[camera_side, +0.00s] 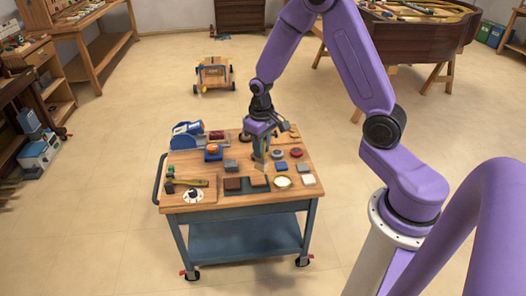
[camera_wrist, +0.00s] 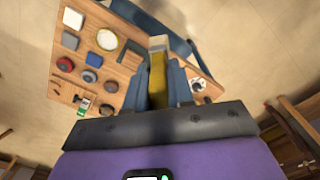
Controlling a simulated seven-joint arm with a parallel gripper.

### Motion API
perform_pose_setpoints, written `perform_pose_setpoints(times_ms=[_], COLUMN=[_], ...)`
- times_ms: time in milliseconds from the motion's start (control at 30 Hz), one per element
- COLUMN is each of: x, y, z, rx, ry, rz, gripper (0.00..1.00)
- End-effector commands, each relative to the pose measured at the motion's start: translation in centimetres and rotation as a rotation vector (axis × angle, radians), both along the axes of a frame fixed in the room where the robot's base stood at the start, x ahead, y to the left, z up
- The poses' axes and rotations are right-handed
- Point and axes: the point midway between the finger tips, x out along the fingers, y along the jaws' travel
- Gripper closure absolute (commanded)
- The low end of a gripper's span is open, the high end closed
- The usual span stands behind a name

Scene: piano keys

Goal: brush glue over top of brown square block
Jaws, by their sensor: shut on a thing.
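My gripper (camera_side: 261,148) is shut on a brush with a yellow handle (camera_wrist: 157,82). The brush points down, with pale bristles (camera_side: 260,168) at its lower end. Two brown blocks sit on a dark mat (camera_side: 245,190) near the cart's front edge: a darker reddish one (camera_side: 232,184) and another (camera_side: 259,181) to its right. The bristles are just behind and above the right one in the side view; whether they touch it I cannot tell. A round dish with pale yellow contents (camera_side: 283,182) is right of the mat; it also shows in the wrist view (camera_wrist: 107,39).
The wooden cart top (camera_side: 208,205) also holds a white block (camera_side: 308,180), a blue block (camera_side: 281,166), a grey block (camera_side: 231,165), a red round piece (camera_side: 296,153) and a grey round piece (camera_side: 277,154). A blue-and-white machine (camera_side: 186,135) stands at the back left.

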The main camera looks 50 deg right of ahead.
Motion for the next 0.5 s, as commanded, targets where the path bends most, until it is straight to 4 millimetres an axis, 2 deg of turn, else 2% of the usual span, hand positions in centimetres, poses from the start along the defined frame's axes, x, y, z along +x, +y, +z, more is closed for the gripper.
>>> perform_pose_setpoints(times_ms=[33,233,500], x=[0.7,2.6,3.1], y=[-1.4,-6.8,-13.8], z=[-1.2,-5.4,-11.4], rx=[0.000,0.000,0.001], ry=[0.006,0.005,0.004], rz=[-0.008,-0.008,-0.006], gripper=[1.00,1.00,1.00])
